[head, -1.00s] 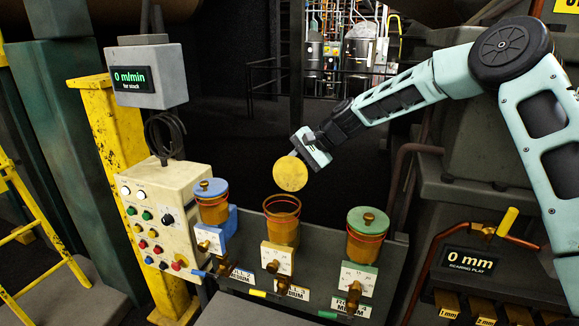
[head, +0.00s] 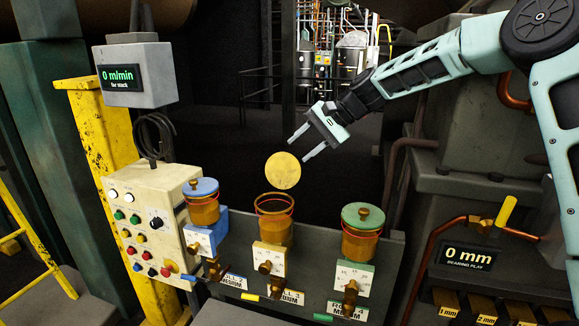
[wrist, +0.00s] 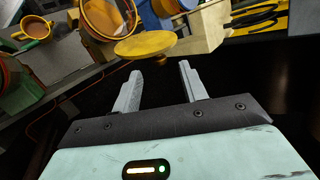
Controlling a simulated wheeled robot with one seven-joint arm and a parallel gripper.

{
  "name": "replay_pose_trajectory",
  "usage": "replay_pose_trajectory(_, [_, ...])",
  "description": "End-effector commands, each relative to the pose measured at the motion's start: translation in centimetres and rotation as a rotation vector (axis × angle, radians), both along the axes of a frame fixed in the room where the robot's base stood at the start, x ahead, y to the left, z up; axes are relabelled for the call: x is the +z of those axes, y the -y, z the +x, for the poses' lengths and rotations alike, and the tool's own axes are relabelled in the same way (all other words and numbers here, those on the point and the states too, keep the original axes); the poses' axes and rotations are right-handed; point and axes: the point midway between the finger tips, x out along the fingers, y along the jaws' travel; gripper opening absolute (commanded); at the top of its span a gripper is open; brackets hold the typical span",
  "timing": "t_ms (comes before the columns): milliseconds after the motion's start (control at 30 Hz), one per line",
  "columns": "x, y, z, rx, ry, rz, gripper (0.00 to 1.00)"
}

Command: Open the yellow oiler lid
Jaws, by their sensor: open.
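The yellow oiler (head: 275,222) is the middle of three amber cups, and its top is uncovered. Its round yellow lid (head: 283,170) stands tilted up above the back of the rim, its flat face toward the head camera. In the wrist view the lid (wrist: 148,44) shows nearly edge-on, with its brass knob (wrist: 164,60) facing my gripper. My gripper (head: 297,151) is open and empty, just up and right of the lid. In the wrist view its fingertips (wrist: 159,70) are apart from the lid. The lid's hinge is not clearly visible.
A blue-lidded oiler (head: 203,205) stands left and a green-lidded oiler (head: 361,235) right, both closed. A cream control box (head: 150,225) with several buttons stands at the left. The dark space behind the oilers looks free.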

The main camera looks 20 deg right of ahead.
Motion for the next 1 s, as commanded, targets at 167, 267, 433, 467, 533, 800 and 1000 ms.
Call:
replay_pose_trajectory(167, [1.7, 1.9, -0.7, -0.003, 0.003, 0.000, 0.43])
replay_pose_trajectory(267, [2.3, 2.4, -0.9, -0.002, 0.001, 0.000, 0.43])
replay_pose_trajectory(433, [2.7, 2.6, -1.0, -0.001, 0.000, 0.001, 0.43])
replay_pose_trajectory(467, [2.7, 2.6, -1.0, -0.001, -0.001, 0.000, 0.43])
replay_pose_trajectory(533, [2.7, 2.6, -1.0, -0.001, -0.001, 0.000, 0.43])
replay_pose_trajectory(800, [2.7, 2.6, -1.0, -0.001, -0.001, 0.000, 0.43])
replay_pose_trajectory(1000, [0.9, -1.5, -3.7, 0.097, 0.001, -0.072, 0.43])
